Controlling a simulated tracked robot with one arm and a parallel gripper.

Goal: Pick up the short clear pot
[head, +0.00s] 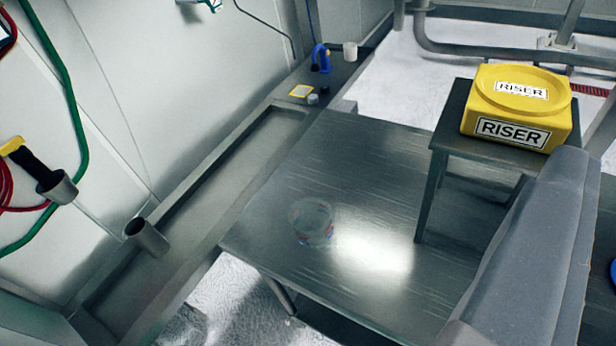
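A short clear pot (311,220) stands on the brushed metal table (340,150), left of the table's middle and towards its near edge. It is see-through, with small red and blue marks low on its side. Nothing touches it. My gripper is not in view.
A yellow riser (518,105) sits on a small raised metal stand (455,122) right of the pot. A large grey shape (530,250) fills the lower right. A metal trough (200,208) runs along the left wall. A blue-handled item (321,58) and small parts lie at the back.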

